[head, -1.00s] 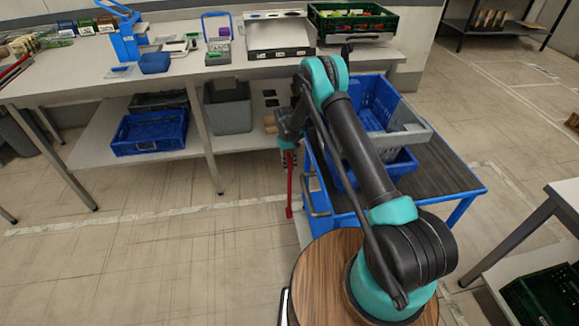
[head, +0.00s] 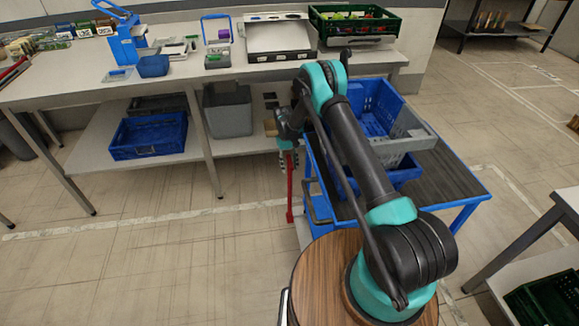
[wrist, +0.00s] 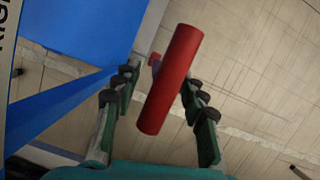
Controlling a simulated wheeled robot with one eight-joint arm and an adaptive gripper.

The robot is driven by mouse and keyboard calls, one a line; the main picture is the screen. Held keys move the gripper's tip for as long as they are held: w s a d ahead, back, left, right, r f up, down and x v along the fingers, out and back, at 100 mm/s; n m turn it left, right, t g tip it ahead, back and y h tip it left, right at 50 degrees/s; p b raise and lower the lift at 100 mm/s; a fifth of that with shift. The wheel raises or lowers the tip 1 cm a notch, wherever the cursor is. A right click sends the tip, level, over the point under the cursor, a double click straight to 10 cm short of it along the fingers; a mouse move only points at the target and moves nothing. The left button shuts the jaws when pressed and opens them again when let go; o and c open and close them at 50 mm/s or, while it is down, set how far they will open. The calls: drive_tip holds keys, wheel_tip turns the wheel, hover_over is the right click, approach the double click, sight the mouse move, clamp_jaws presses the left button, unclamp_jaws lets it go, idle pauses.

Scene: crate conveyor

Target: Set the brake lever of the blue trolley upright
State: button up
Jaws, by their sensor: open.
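The blue trolley (head: 470,207) stands in front of me with a dark ribbed deck, partly hidden by my arm. Its red brake lever (head: 290,190) shows at its left side as a thin bar running up and down in the head view, its top hidden at my gripper. I cannot tell its exact tilt. My gripper (head: 288,158) is at the upper end of the lever. In the wrist view my gripper (wrist: 160,95) is open, with the lever's red cylindrical grip (wrist: 170,80) between its fingers, closer to the right finger.
A blue crate (head: 372,100) and a grey crate (head: 415,142) sit on the trolley. A long workbench (head: 180,85) with bins stands behind, and another table (head: 570,195) is at the right. Floor left of the trolley is clear.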

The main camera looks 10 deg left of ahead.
drive_tip(key=v, duration=1.2)
idle(0.5)
